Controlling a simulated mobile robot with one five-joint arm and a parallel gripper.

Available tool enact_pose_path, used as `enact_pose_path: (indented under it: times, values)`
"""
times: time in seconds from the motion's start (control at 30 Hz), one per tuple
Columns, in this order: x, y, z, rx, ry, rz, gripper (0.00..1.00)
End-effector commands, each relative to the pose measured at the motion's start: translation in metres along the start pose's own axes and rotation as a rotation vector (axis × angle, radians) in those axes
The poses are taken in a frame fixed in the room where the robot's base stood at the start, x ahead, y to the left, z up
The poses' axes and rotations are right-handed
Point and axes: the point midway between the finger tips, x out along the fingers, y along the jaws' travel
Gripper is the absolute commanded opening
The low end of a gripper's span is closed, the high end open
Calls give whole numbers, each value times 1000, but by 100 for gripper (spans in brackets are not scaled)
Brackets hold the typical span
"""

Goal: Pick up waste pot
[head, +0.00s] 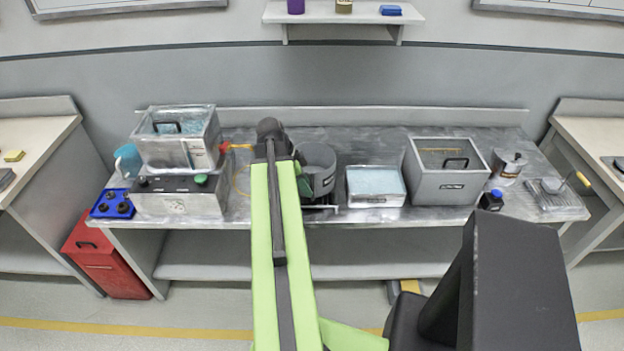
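No label is readable enough to tell which vessel is the waste pot. A small metal pot (508,168) with a dark label and a lid stands upright near the right end of the metal bench. A larger grey round vessel (322,160) stands at mid-bench, partly hidden by my green arm. My arm reaches forward over the bench, and its dark end with my gripper (270,132) is just left of the round vessel. The small pot is far to its right, apart from it. The fingers are too hidden to show whether they are open or shut.
A white-walled box (375,188) is at mid-bench. A water bath (178,140) fills the left end.

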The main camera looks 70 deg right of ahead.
Motion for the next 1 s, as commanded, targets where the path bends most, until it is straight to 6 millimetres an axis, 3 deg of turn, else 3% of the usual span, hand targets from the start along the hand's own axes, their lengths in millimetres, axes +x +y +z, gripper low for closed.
enact_pose_path:
  times: [0.3,0.53,0.87,1.0]
  values:
    - [51,0,3,0,0,-1,40]
    - [49,0,1,-1,0,-1,40]
    - [49,0,1,-2,0,-1,0]
    - [49,0,1,-2,0,-1,0]
